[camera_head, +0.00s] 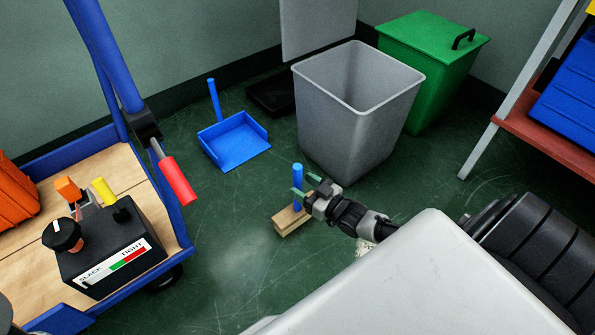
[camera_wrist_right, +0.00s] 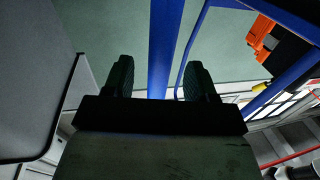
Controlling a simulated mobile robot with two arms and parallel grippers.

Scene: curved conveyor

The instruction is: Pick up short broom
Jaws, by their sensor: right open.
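The short broom (camera_head: 297,175) stands upright on the green floor, with a blue handle and a wooden block head (camera_head: 287,220). My right gripper (camera_head: 305,185) is open at the handle, with its green-tipped fingers around handle height. In the right wrist view the blue handle (camera_wrist_right: 165,45) runs up between the two open fingers (camera_wrist_right: 160,80). I cannot tell whether either finger touches it. The lower part of the broom is hidden in the wrist view. My left gripper is not in view.
A grey bin (camera_head: 350,125) stands just behind the broom, with a green lidded bin (camera_head: 430,50) beyond it. A blue dustpan (camera_head: 233,142) lies behind left. A blue cart (camera_head: 180,225) with a tensioning tool (camera_head: 110,245) stands at left. Open floor lies between cart and broom.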

